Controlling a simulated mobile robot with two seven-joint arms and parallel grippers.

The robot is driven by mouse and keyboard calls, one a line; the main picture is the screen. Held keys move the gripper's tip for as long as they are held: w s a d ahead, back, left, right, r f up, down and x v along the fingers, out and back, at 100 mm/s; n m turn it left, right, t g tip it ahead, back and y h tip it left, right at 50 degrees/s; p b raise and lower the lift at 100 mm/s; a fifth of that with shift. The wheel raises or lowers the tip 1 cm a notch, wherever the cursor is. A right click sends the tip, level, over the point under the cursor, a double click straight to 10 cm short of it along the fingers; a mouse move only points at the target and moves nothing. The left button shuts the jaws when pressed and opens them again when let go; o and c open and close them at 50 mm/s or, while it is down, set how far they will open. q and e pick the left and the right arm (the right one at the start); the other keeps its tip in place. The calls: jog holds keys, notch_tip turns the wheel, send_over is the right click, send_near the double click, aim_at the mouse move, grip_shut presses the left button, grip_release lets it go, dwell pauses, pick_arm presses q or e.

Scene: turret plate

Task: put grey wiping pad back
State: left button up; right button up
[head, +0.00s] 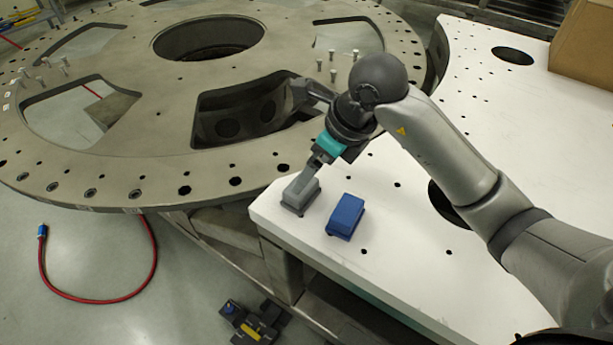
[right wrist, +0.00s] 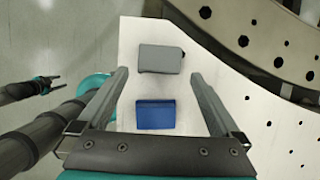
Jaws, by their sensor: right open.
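The grey wiping pad (head: 300,196) rests on the front left corner of the white table. It also shows in the right wrist view (right wrist: 161,58). The blue pad (head: 345,216) lies on the table beside it; the right wrist view shows it (right wrist: 155,114) nearer the gripper's base. My right gripper (head: 309,178) is above the grey pad in the head view. In the right wrist view, its fingers (right wrist: 159,77) are spread apart with the grey pad beyond and between them, not held. A small gripper (right wrist: 50,84), apparently my left, shows at the left edge of the right wrist view.
The large round turret plate (head: 140,165) with cutouts and bolts stands beside the white table (head: 400,264). A cardboard box (head: 585,50) sits at the back right. A red hose (head: 112,300) and a black-and-yellow item (head: 255,325) lie on the floor. The table is clear right of the blue pad.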

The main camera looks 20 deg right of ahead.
jog(key=v, duration=0.5)
dwell(0.4)
